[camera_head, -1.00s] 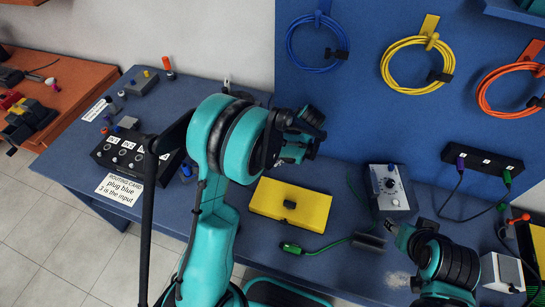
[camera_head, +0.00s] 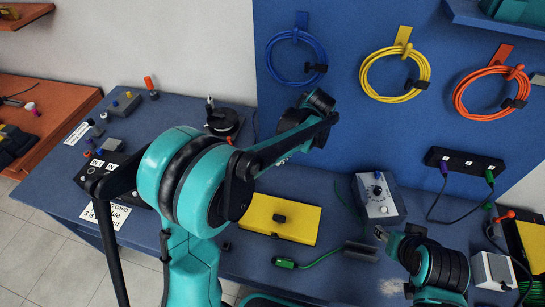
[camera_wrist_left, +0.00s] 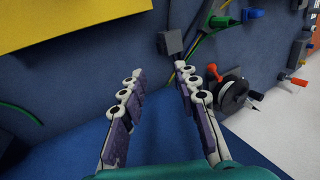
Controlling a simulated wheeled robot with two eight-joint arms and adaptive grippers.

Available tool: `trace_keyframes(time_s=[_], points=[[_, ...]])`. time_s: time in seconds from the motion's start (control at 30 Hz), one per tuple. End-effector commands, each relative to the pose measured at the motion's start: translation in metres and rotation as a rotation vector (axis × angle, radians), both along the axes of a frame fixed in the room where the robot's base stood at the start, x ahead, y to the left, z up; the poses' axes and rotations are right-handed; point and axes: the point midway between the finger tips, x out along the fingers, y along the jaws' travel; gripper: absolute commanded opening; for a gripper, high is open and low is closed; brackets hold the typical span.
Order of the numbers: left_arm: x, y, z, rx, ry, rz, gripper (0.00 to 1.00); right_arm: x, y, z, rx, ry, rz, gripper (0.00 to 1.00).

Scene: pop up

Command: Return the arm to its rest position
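My left arm (camera_head: 195,195) is a teal and black arm that rises from the bottom and bends over the blue bench. Its wrist end (camera_head: 310,120) is above the back of the bench, and its fingers are mostly hidden there. In the left wrist view my left gripper (camera_wrist_left: 158,88) has its two purple-padded fingers apart with nothing between them.
A yellow case (camera_head: 285,225) lies on the blue bench (camera_head: 300,265). A grey dial box (camera_head: 377,197) stands to its right, with a green cable (camera_head: 320,258) nearby. Coiled cables (camera_head: 395,96) hang on the blue panel. A black box (camera_head: 90,178) and card are at left.

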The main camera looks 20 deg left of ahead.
Motion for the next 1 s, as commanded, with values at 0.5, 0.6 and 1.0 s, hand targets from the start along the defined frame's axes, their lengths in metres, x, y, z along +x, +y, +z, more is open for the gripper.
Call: trace_keyframes(time_s=[0.5, 0.6, 1.0], points=[[-0.012, 0.004, 0.01, -0.034, -0.027, -0.015, 0.31, 0.0, 0.0, 0.0, 0.0, 0.0, 0.0, 0.45], [-0.031, 0.008, 0.024, -0.086, -0.074, -0.044, 0.31, 0.0, 0.0, 0.0, 0.0, 0.0, 0.0, 0.45], [-0.132, 0.01, 0.052, -0.327, -0.391, -0.16, 0.31, 0.0, 0.0, 0.0, 0.0, 0.0, 0.0, 0.45]])
